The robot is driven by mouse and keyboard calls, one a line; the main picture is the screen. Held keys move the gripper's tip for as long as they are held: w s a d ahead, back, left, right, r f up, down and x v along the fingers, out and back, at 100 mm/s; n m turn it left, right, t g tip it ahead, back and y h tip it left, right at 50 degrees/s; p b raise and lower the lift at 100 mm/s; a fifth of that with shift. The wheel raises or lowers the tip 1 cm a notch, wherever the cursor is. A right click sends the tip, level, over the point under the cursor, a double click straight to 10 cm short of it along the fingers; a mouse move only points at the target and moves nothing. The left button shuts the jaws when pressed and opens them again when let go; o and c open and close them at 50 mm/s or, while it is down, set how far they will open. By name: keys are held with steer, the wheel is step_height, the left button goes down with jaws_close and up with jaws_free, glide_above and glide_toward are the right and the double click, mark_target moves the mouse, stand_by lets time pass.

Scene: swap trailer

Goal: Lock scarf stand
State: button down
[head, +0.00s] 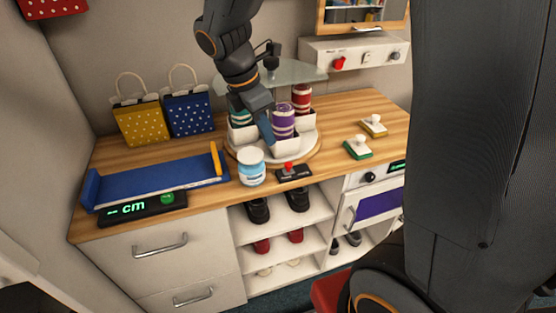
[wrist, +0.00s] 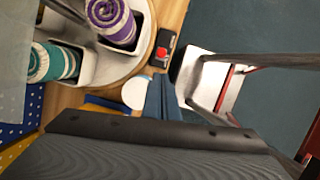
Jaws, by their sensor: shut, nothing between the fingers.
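The scarf stand (head: 308,146) is a round white turntable on a wooden disc, with white bins holding rolled scarves. A purple striped scarf (head: 284,120) faces front, a red one (head: 301,97) sits behind right and a teal one (head: 241,117) at left. A black box with a red knob (head: 293,171) lies at the stand's front edge; it also shows in the wrist view (wrist: 161,54). My gripper (head: 268,138) is shut and empty, pointing down in front of the stand's left front side. In the wrist view, its blue fingers (wrist: 160,98) appear beside the white jar lid.
A white-lidded jar (head: 251,168) stands left of the red-knobbed box, close to the stand. A blue tray (head: 155,182), a display reading cm (head: 126,209) and two gift bags (head: 188,112) are at left. Two stamp-like blocks (head: 358,148) lie at right. A glass shelf (head: 290,73) hangs above.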

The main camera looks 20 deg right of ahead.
steer(key=shift+f, duration=0.1)
steer(key=p, duration=0.1)
glide_above(283, 173)
steer(key=a, duration=0.2)
steer(key=f, duration=0.9)
steer(key=shift+s+d+f, duration=0.15)
steer(key=shift+s+f, duration=0.05)
steer(key=shift+s, duration=0.05)
